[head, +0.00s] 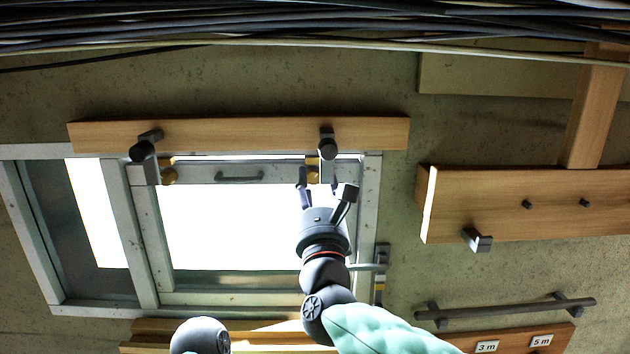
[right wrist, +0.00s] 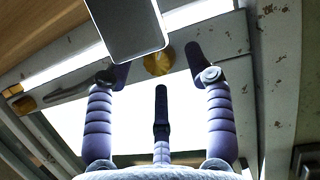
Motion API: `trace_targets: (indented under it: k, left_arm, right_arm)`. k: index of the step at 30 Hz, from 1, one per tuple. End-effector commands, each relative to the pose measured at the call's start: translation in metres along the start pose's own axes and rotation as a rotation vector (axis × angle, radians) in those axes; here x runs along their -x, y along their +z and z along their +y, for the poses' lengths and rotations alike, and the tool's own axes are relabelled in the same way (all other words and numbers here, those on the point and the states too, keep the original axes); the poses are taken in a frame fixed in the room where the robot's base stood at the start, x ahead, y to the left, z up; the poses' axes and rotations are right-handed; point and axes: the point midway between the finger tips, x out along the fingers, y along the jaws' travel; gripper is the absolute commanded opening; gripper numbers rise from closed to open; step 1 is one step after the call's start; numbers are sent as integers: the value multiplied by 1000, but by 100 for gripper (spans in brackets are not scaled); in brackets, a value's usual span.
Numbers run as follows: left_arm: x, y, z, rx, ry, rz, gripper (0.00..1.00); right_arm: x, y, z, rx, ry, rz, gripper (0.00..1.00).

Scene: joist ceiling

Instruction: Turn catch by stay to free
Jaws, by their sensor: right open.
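A hatch window (head: 150,240) with a worn grey frame is set in the ceiling, bright behind its glass. Two dark catches sit along its top edge on a wooden board: a left catch (head: 143,150) and a right catch (head: 327,148). The right one is nearer a grey bar, perhaps the stay (head: 368,267), at the frame's right side. A yellow piece (head: 312,171) shows by the right catch. My right gripper (head: 326,186) is open just below that catch. In the right wrist view, the catch's grey block (right wrist: 130,28) is ahead of the spread fingers (right wrist: 160,80), with a yellow disc (right wrist: 157,63) beside it.
A grey pull handle (head: 239,178) is on the sash between the catches. Cables (head: 300,35) cross the top. A wooden beam (head: 520,205) with a dark bracket is at right, above a dark rail (head: 505,311). Bare ceiling lies between window and beam.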

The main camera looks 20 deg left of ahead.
Motion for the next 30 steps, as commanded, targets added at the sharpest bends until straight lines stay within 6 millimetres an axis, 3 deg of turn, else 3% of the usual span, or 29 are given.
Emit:
trace_targets:
  k: [10, 15, 16, 23, 30]
  left_arm:
    - [1, 0, 0, 0, 0, 0, 40]
    - [1, 0, 0, 0, 0, 0, 40]
    - [1, 0, 0, 0, 0, 0, 40]
    - [-4, 0, -2, 0, 0, 0, 40]
    - [-31, -1, -11, 0, 0, 0, 40]
  right_arm:
    - [-3, -1, 0, 0, 1, 1, 53]
    - [-3, -1, 0, 0, 0, 1, 5]
    - [-3, -2, 0, 0, 0, 2, 0]
    - [-2, -4, 0, 13, 6, 4, 0]
    - [-1, -8, -1, 125, 53, 5, 0]
